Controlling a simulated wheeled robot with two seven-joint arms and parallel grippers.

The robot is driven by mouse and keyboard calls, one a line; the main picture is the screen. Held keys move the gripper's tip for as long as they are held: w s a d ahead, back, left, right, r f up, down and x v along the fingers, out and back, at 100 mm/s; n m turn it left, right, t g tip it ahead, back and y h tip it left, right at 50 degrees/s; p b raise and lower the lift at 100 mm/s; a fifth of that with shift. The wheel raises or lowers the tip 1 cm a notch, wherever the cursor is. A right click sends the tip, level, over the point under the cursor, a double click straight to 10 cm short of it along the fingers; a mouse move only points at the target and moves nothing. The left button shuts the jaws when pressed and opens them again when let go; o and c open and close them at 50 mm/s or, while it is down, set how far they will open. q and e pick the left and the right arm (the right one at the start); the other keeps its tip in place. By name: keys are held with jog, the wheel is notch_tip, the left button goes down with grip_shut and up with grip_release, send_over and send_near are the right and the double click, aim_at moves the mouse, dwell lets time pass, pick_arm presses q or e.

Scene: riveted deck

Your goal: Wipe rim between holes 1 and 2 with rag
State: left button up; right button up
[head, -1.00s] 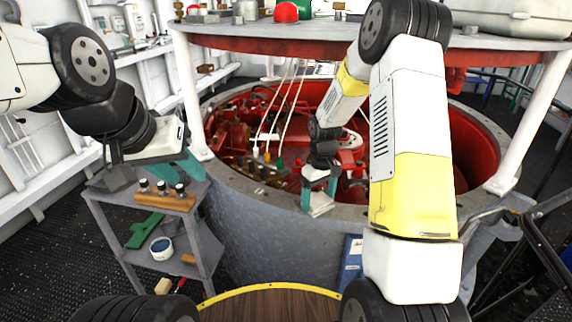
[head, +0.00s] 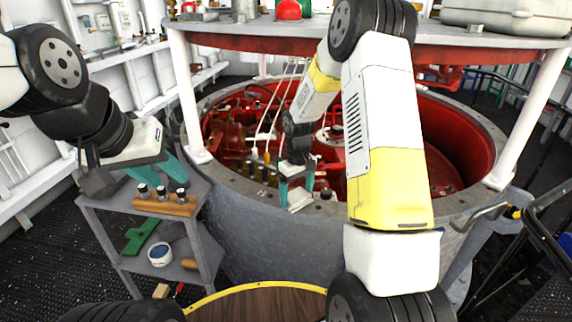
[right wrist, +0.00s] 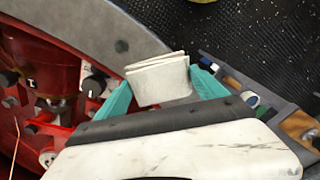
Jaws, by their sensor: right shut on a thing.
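The rag (right wrist: 160,82) is a folded off-white cloth held between the teal fingers of my right gripper (right wrist: 158,92). In the head view the rag (head: 299,199) sits at the near part of the grey rim (head: 236,184), below my right gripper (head: 296,185). I cannot tell whether it touches the rim. No hole numbers are readable. My left gripper (head: 160,172) hangs empty with fingers apart above the small shelf.
The shelf (head: 205,240) at left carries a wooden block (head: 165,204) with dark knobs, a green item (head: 143,232) and a tub (head: 160,254). Red machinery fills the ring's well. A round table (head: 230,27) on white posts stands over it.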

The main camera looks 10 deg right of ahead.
jog(key=shift+d+r, duration=0.2)
jog(key=shift+r, duration=3.75)
